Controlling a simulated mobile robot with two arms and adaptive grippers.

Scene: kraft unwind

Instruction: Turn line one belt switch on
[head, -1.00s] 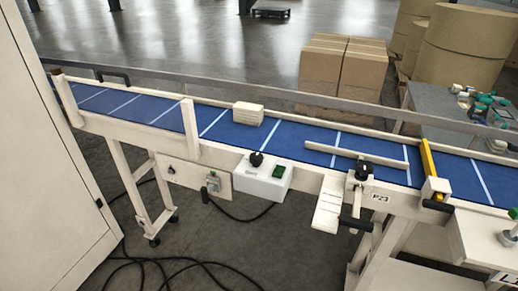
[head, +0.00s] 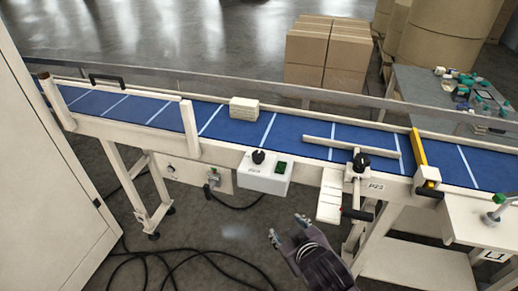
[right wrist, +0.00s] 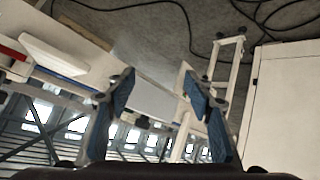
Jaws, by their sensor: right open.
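A white control box (head: 262,175) hangs on the front side of the conveyor in the head view. It carries a black knob (head: 258,157) and a green switch (head: 280,168); the switch's position is too small to read. My right gripper (head: 287,228) is open and empty, in front of and below the box, apart from it. Its blue-padded fingers (right wrist: 158,78) stand apart in the right wrist view, with nothing between them; I cannot make out the switch there. My left gripper is not in view.
The blue conveyor belt (head: 180,117) carries a pale block (head: 244,108). A clamp with a black handle (head: 357,213) juts out right of the box. A grey socket (head: 212,180) sits left of it. Cables lie on the floor. A white cabinet (head: 40,180) stands at left.

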